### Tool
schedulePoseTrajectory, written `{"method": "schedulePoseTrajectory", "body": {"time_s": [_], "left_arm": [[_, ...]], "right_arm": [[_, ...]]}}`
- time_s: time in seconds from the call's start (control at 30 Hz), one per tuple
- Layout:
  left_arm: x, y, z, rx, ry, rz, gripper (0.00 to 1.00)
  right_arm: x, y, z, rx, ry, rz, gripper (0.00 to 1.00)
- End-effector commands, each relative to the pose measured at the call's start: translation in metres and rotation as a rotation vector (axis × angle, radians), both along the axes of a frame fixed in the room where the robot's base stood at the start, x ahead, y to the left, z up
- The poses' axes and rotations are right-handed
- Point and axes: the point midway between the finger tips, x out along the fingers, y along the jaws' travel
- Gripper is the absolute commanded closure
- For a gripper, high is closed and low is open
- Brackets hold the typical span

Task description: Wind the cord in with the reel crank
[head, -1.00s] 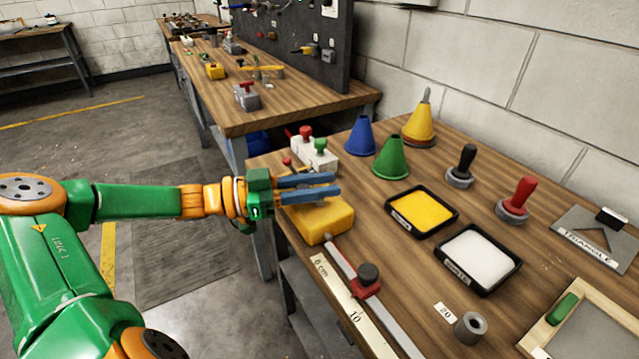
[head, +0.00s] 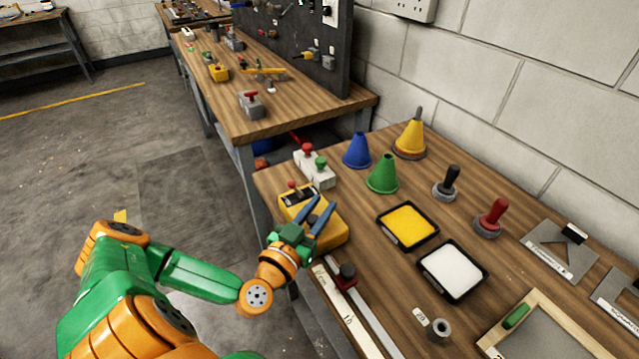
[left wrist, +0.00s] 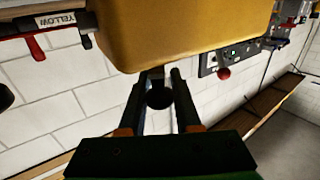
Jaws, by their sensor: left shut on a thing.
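A yellow box-shaped reel case (head: 331,236) lies on the near bench at its left edge, with a dark panel on top. My left gripper (head: 322,207) is over its near side, its blue fingers crossing it in the head view. In the left wrist view the case's yellow body (left wrist: 180,30) fills the top. There the left gripper (left wrist: 157,80) is shut on a dark round knob (left wrist: 159,96), seemingly the reel crank's knob, between its fingers. The crank's arm and the cord cannot be made out. My right gripper is not in view.
A white block with red and green knobs (head: 314,170) stands just behind the case. Blue (head: 358,151) and green (head: 383,175) cones are to its right. A ruler with a slider (head: 347,274) lies in front. Yellow (head: 408,226) and white (head: 453,269) trays are to the right.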

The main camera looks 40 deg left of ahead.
Motion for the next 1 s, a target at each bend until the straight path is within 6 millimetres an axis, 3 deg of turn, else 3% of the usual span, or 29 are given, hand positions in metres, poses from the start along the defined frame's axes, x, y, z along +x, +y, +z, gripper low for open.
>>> {"method": "schedulePoseTrajectory", "body": {"time_s": [0.03, 0.3, 0.6, 1.0], "left_arm": [[0.001, -0.001, 0.011, -0.005, -0.004, 0.038, 1.00], [0.001, 0.001, 0.007, 0.001, -0.008, 0.223, 1.00], [0.001, 0.002, 0.005, 0.004, -0.012, 0.330, 1.00], [0.002, 0.003, 0.004, 0.006, -0.017, 0.356, 1.00]], "right_arm": [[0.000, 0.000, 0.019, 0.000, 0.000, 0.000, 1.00], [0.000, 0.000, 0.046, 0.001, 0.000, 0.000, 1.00], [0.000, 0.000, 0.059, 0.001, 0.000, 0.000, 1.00], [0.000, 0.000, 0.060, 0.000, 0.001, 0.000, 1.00]]}}
